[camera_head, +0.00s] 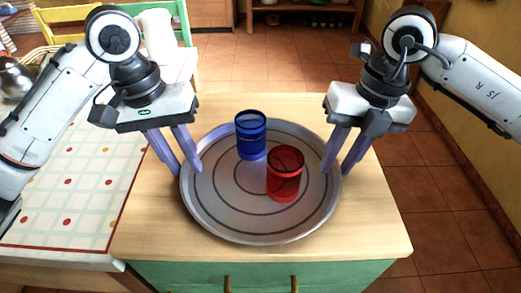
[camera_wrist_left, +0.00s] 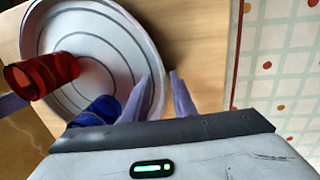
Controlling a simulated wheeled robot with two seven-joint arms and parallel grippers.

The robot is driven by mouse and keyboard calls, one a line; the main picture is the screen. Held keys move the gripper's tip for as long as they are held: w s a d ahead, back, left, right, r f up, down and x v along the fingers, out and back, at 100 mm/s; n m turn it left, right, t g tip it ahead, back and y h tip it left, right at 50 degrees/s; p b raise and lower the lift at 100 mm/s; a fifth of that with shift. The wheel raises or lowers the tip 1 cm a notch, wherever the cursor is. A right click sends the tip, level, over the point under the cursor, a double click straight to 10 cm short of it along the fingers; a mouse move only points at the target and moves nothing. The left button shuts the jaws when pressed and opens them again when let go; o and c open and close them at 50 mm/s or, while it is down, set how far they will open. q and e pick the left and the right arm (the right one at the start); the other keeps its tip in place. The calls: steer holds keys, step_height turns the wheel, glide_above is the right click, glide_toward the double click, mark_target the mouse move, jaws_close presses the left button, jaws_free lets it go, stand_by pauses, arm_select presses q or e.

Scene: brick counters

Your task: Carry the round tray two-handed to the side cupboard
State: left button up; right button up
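The round grey metal tray (camera_head: 230,213) lies flat on a wooden top, and its rim also shows in the left wrist view (camera_wrist_left: 137,25). A translucent blue cup (camera_head: 250,136) and a translucent red cup (camera_head: 284,176) stand upright on it. My left gripper (camera_head: 187,172) is open at the tray's left edge, one finger over the tray and one outside the rim. In the left wrist view its fingers (camera_wrist_left: 160,78) are spread with a gap between them. My right gripper (camera_head: 337,172) is open at the right edge, fingers apart near the rim; contact cannot be told.
The wooden counter top (camera_head: 375,235) has a green front (camera_head: 330,275) with handles. A dotted cloth-covered table (camera_head: 75,205) adjoins it at left, with a white jug (camera_head: 157,36) and chairs behind. Tiled floor (camera_head: 455,200) is open at right and behind.

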steer(key=shift+r, duration=0.1)
arm_select(q)
step_height(320, 180, up, 12)
steer(key=a, duration=0.2)
arm_select(e)
step_height(320, 180, up, 12)
steer(key=d, duration=0.2)
arm_select(q)
steer(key=shift+f, duration=0.15)
arm_select(e)
steer(key=shift+f, duration=0.2)
